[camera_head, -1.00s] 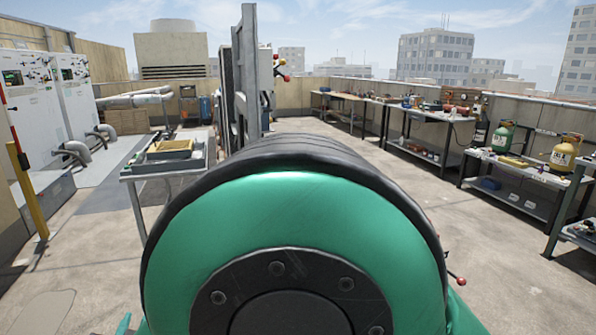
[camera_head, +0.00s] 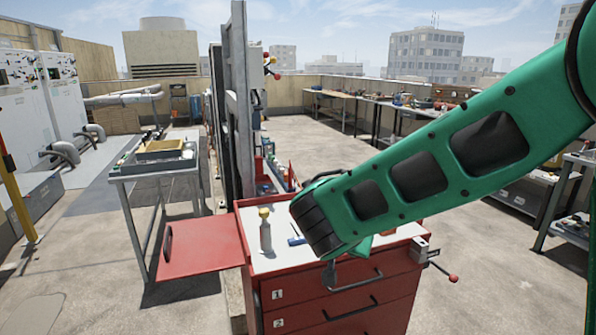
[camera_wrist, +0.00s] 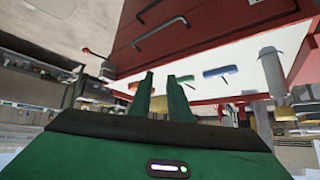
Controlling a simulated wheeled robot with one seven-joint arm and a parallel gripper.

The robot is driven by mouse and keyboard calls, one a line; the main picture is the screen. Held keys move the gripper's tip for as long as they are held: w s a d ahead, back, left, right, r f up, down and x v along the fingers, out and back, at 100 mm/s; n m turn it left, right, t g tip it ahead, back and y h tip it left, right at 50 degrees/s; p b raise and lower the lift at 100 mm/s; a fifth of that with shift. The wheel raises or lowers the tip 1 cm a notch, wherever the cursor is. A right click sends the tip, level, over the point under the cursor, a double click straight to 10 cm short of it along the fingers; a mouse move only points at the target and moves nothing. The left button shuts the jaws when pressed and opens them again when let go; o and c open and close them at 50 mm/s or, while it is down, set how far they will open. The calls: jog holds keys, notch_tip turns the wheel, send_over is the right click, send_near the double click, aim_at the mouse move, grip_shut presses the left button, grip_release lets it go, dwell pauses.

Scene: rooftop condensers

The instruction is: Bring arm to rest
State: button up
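My green arm reaches in from the right in the camera_head view, and its black-banded end is over the red tool cabinet (camera_head: 340,298).
A red side shelf (camera_head: 200,246) juts left. A grey metal post (camera_head: 243,110) rises behind. Workbenches (camera_head: 390,104) line the right wall.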

jog(key=s+d+g, duration=0.2)
jog(key=s+d, duration=0.2)
jog(key=d, duration=0.4)
jog(key=s+d+m+g, duration=0.1)
jog(key=s+d, duration=0.2)
jog(key=d, duration=0.4)
jog(key=s+d+g, duration=0.2)
jog(key=s+d, duration=0.2)
jog(key=d, duration=0.4)
jog(key=s+d+g+y, duration=0.1)
jog(key=s+d, duration=0.2)
jog(key=s, duration=0.7)
jog(key=s+d+g+y, duration=0.2)
jog(key=s+d, duration=0.1)
jog(key=s, duration=0.8)
jog(key=shift+s, duration=0.3)
jog(key=shift+r, duration=0.1)
jog(key=shift+w+d+f, duration=0.1)
jog(key=shift+w+f, duration=0.15)
jog(key=shift+w, duration=0.35)
jog(key=shift+s+d, duration=0.1)
